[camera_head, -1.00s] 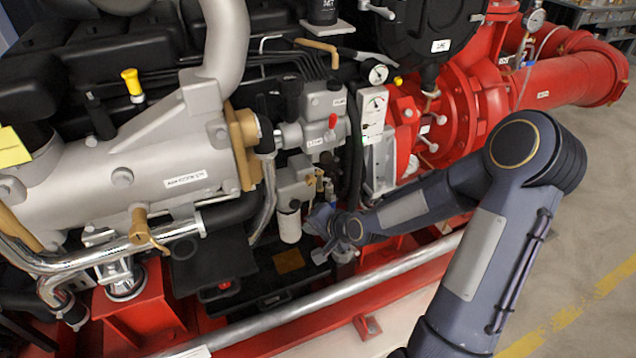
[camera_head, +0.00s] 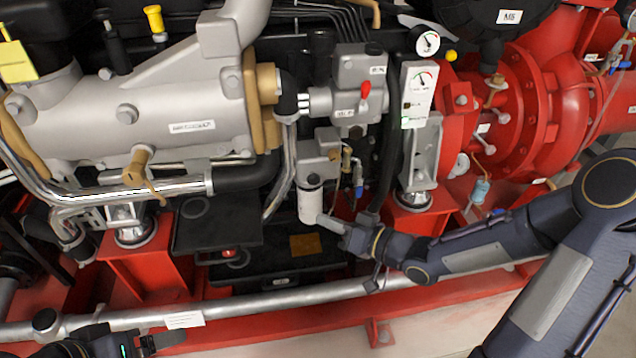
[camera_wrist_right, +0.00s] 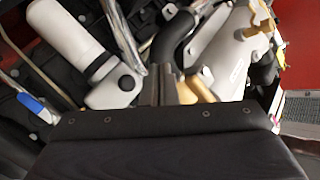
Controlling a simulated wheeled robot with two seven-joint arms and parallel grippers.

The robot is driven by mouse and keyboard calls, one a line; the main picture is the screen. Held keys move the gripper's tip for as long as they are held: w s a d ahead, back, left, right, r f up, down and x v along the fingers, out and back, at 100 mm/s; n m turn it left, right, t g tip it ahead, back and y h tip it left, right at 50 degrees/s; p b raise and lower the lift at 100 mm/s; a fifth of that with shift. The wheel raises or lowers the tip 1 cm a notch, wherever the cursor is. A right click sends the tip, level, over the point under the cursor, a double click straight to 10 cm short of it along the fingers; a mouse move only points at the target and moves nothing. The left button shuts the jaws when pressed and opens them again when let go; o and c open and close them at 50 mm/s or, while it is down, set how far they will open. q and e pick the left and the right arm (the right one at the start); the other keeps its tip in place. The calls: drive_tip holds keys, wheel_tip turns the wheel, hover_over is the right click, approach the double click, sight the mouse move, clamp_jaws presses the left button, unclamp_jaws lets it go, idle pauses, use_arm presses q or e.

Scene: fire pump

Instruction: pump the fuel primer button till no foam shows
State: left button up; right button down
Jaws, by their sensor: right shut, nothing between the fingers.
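A grey filter head (camera_head: 318,158) with a white canister (camera_head: 310,204) below it sits at the middle of the engine in the head view. In the right wrist view the white canister (camera_wrist_right: 68,35) runs to a grey block (camera_wrist_right: 114,90) with a small round spot. I cannot tell for sure which part is the primer button, and I make out no foam. My right gripper (camera_head: 328,221) is shut and empty, close by the canister's lower end; I cannot tell if they touch. Its fingers (camera_wrist_right: 168,90) show beside the grey block. My left gripper (camera_head: 140,346) shows partly at the bottom left, its jaws unclear.
A silver pipe (camera_head: 262,307) and a red base rail (camera_head: 255,334) run along the front. A black tray (camera_head: 215,232) lies left of the canister. A small blue-handled valve (camera_head: 358,178) and a black hose (camera_head: 391,150) stand close on its right.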

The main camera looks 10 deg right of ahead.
sight(311, 182)
drive_tip(key=w, duration=0.8)
drive_tip(key=shift+w+p, duration=0.4)
drive_tip(key=shift+w, duration=0.1)
idle(1.7)
drive_tip(key=shift+w, duration=0.35)
drive_tip(key=shift+w+p, duration=0.55)
drive_tip(key=shift+w, duration=0.3)
idle(0.9)
drive_tip(key=shift+s, duration=1.25)
